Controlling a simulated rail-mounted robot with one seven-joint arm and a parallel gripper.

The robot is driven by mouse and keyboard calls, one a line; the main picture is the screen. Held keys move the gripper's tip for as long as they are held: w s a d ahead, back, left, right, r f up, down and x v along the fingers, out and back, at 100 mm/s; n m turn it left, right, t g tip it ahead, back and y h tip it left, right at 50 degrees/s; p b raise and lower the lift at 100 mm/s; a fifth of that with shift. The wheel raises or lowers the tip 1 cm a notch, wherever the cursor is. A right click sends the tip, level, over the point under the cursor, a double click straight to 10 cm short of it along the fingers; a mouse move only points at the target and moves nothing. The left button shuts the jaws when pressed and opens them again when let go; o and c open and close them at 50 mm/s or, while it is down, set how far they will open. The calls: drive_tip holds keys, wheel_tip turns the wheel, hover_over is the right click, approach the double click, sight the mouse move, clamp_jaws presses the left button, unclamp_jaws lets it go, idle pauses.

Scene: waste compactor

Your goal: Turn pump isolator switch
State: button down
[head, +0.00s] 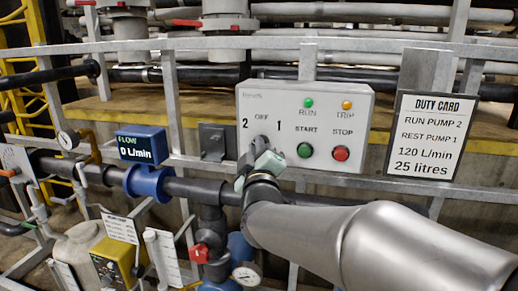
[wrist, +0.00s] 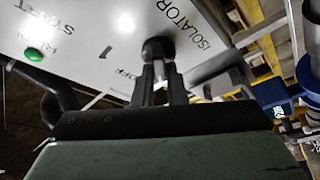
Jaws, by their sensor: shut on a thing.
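The pump isolator switch (head: 261,141) is a dark rotary knob on the left part of a light grey control panel (head: 345,98). Around it are the marks 2 at left, OFF above and 1 at right. My gripper (head: 250,160) reaches it from below and partly covers it in the head view. In the wrist view, the two dark fingers of my gripper (wrist: 162,85) are closed on the knob (wrist: 158,46), beside the words ISOLATOR and OFF. Which mark the knob points at cannot be told.
The panel also carries a green START button (head: 305,150), a red STOP button (head: 341,153) and two lamps. A duty card (head: 425,138) reads RUN PUMP 2, REST PUMP 1. A blue flow meter (head: 143,146) reads 0 L/min. Pipes and a red-handled valve (head: 199,253) lie below.

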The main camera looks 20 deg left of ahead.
drive_tip(key=c, duration=1.5)
unclamp_jaws()
drive_tip(key=shift+o, duration=0.2)
drive_tip(key=b+v, duration=0.4)
drive_tip(key=v, duration=1.3)
drive_tip(key=shift+s, duration=0.2)
